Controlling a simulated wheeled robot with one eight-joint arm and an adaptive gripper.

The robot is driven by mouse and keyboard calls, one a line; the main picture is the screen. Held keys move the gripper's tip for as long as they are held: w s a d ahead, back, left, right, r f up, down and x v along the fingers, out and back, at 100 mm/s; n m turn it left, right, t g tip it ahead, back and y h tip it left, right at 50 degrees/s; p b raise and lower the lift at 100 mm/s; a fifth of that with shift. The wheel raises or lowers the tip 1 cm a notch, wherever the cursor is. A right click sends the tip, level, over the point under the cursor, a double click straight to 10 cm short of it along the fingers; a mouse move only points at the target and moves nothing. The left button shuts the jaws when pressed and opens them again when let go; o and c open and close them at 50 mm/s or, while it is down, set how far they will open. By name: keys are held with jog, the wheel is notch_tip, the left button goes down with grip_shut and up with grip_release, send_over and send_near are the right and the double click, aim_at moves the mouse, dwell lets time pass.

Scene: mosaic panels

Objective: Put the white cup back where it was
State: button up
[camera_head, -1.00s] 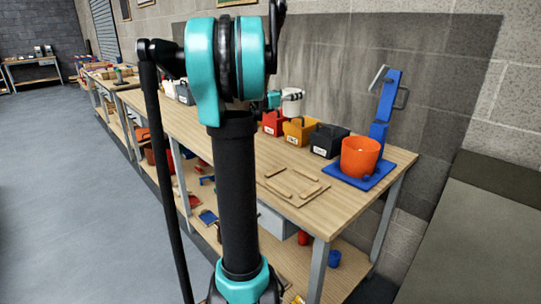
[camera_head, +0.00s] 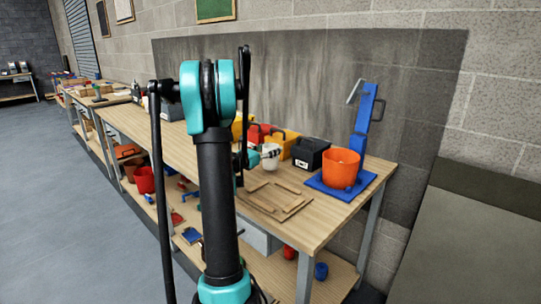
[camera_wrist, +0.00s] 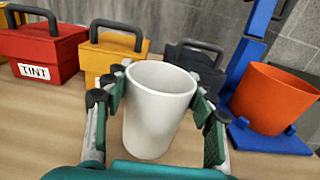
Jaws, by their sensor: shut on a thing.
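The white cup (camera_wrist: 152,115) stands upright between the fingers of my gripper (camera_wrist: 160,108) in the wrist view. The fingers are shut on it from its left and right sides. In the head view the cup (camera_head: 270,158) is low over the workbench, in front of the yellow box and left of the black box. My gripper (camera_head: 255,158) shows there beside it, partly hidden by my arm. I cannot tell whether the cup's base touches the bench top.
A red box (camera_wrist: 40,48) labelled TINT, a yellow box (camera_wrist: 110,60) and a black box (camera_wrist: 195,62) stand behind the cup. An orange pot (camera_head: 341,168) sits on a blue stand (camera_head: 369,108) to the right. A flat wooden frame (camera_head: 272,205) lies in front on the workbench (camera_head: 330,205).

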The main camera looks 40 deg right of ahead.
jog(key=shift+f, duration=1.25)
jog(key=shift+f, duration=0.1)
jog(key=o, duration=1.3)
jog(key=a, duration=0.8)
jog(key=s+a, duration=0.1)
jog(key=a, duration=0.3)
